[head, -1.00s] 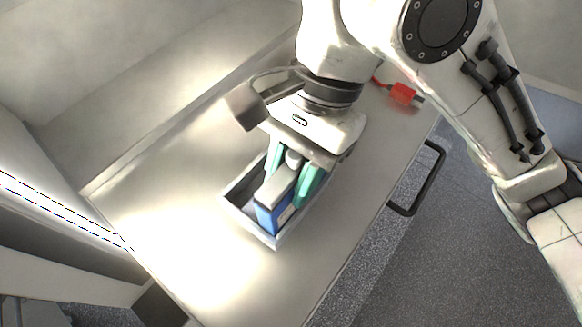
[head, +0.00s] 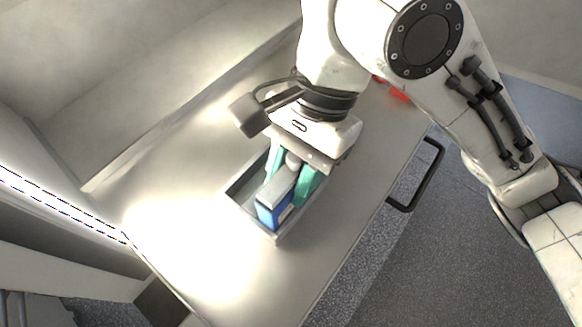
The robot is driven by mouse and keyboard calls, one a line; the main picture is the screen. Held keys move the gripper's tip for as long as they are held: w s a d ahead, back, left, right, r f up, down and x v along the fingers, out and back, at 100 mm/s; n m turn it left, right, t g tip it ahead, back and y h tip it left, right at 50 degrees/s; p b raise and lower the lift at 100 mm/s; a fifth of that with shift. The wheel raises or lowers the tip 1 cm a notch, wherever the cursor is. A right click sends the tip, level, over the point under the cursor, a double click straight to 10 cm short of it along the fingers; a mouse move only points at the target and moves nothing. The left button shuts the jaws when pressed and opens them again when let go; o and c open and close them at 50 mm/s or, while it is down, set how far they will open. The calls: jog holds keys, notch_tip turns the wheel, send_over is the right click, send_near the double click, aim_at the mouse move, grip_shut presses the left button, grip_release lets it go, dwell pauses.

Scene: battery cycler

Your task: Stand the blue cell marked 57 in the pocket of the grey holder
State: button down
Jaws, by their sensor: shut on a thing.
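The blue cell (head: 270,213) has a grey top and a white label patch on its side; I cannot read its mark. It stands upright at the near right part of the grey holder (head: 239,204), a shallow open box on the metal table. My gripper (head: 292,182) comes down from above with its two green fingers on either side of the cell and is shut on it. The cell's bottom is hidden behind the holder's near wall, so I cannot tell whether it touches the floor. The far part of the holder is hidden by my gripper.
The metal table (head: 200,262) is clear around the holder. A red connector (head: 399,95) lies at the table's far right, partly hidden by my arm. A black handle (head: 431,174) sticks out from the table's right edge. A raised wall borders the back.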

jog(key=c, duration=0.7)
grip_release()
jog(key=shift+f, duration=0.1)
jog(key=v, duration=1.1)
jog(key=shift+f, duration=0.1)
